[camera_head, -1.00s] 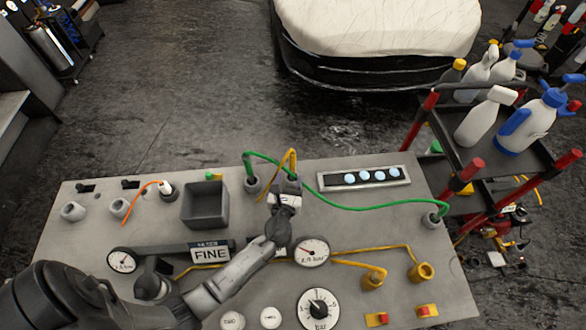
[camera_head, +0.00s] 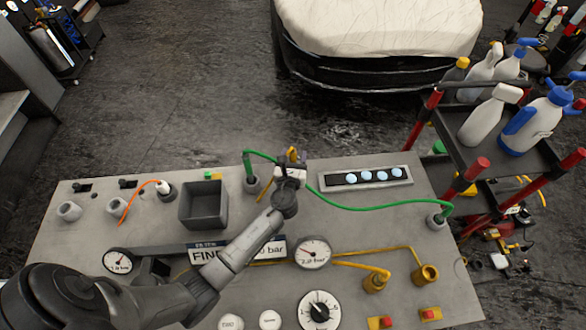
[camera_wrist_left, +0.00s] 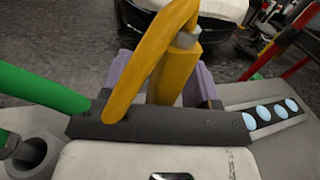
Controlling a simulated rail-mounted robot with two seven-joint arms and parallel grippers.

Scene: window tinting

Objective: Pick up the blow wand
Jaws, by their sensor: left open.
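A yellow bent wand, which I take for the blow wand (camera_wrist_left: 174,75), stands up between the fingers of my left gripper (camera_wrist_left: 165,82) in the left wrist view. The gripper is open, with a finger on either side of it; I cannot tell whether either touches. The wand's lower end is hidden. My right gripper is not in view.
A green hose (camera_head: 380,207) arches from a holder (camera_head: 252,184) left of the gripper to a socket (camera_head: 436,220) at right. A square grey bin (camera_head: 204,212) and a light strip (camera_head: 365,178) flank the gripper. A bottle cart (camera_head: 500,165) stands at right.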

